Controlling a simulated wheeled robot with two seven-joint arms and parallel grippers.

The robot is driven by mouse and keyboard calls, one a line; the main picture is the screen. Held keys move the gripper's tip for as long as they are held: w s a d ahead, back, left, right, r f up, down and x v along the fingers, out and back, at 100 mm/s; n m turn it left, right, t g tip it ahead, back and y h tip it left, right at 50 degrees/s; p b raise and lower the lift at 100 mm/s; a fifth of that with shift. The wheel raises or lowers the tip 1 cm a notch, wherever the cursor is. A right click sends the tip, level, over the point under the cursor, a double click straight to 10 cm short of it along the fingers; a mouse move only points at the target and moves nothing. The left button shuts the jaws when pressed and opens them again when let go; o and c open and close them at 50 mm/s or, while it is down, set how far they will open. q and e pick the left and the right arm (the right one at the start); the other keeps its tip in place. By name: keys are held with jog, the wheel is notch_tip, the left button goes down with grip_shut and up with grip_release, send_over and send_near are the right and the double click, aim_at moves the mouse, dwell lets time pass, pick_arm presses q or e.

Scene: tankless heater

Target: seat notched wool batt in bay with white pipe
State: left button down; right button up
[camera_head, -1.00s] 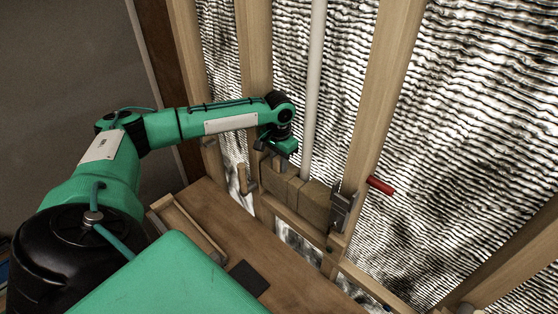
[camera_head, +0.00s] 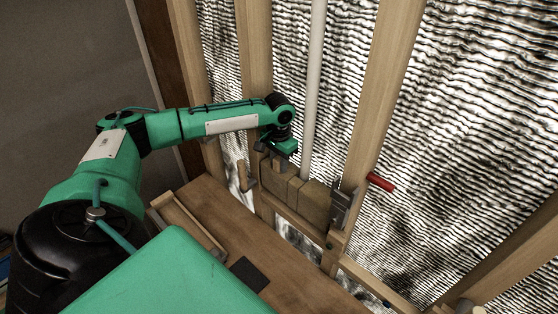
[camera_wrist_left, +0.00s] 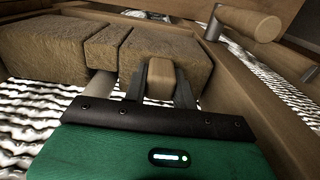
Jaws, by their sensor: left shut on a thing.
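The brown wool batt (camera_head: 312,200) stands low in the bay between two wooden studs. The white pipe (camera_head: 314,85) runs down this bay, and its lower end passes out of sight at the batt. In the left wrist view the batt (camera_wrist_left: 48,50) shows vertical gaps across its face, and a grey pipe length (camera_wrist_left: 101,84) shows below one gap. My left gripper (camera_wrist_left: 160,85) is shut on a pale tan tab (camera_wrist_left: 160,72) at the batt's face. In the head view this gripper (camera_head: 279,163) is at the batt's left end. How deep the batt sits is unclear. My right gripper is not in view.
A grey metal clamp (camera_head: 341,208) with a red handle (camera_head: 381,182) sits at the right stud, close to the batt. A wooden bench (camera_head: 215,205) lies in front, with a shallow wooden tray (camera_head: 185,228) and a dark pad (camera_head: 249,274). Rippled foil backs the bays.

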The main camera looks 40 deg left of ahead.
pick_arm(q)
jog(key=shift+f, duration=2.1)
dwell(0.9)
dwell(0.8)
jog(key=c, duration=1.1)
grip_release()
jog(key=shift+o, duration=0.2)
